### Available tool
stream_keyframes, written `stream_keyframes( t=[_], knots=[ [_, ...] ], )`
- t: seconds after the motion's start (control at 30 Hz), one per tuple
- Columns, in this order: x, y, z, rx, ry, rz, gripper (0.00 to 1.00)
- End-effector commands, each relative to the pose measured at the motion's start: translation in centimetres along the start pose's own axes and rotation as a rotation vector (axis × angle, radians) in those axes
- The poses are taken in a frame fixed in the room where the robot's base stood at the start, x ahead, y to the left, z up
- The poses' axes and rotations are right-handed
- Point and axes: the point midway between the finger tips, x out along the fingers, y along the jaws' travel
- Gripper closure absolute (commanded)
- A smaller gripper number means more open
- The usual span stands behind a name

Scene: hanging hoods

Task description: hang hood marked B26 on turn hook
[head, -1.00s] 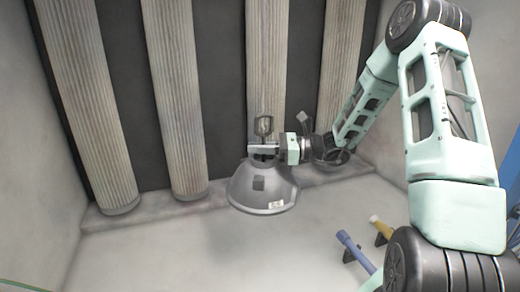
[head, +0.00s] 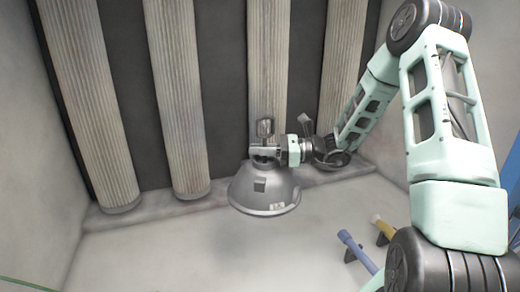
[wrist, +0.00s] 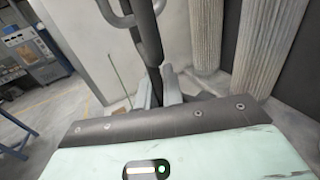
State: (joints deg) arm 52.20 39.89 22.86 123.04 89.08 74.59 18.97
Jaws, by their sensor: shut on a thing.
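A grey dome-shaped hood (head: 262,193) hangs upright below my gripper (head: 266,151) in the head view. The gripper is shut on the hood's top, just under a metal loop (head: 265,128). A small pale label (head: 278,206) is on the hood's lower rim; its marking is too small to read. In the wrist view, a grey curved bar (wrist: 125,18) and a dark upright piece (wrist: 150,42) show at the top; I cannot tell exactly what they belong to. I cannot make out a turn hook in either view.
Several ribbed columns (head: 178,100) stand along the dark back wall on a low ledge (head: 160,209). A blue-handled thing (head: 356,250) and a yellow one (head: 383,226) are at lower right. The pale floor (head: 200,255) in front is clear. A workshop cabinet (wrist: 28,50) is far left in the wrist view.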

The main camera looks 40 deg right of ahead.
Motion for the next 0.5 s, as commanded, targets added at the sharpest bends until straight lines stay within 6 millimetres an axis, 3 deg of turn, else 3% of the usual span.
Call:
stream_keyframes(
  t=[0.5],
  knots=[
    [0.02, -0.01, -0.96, -0.001, -0.001, 0.000, 1.00]
  ],
)
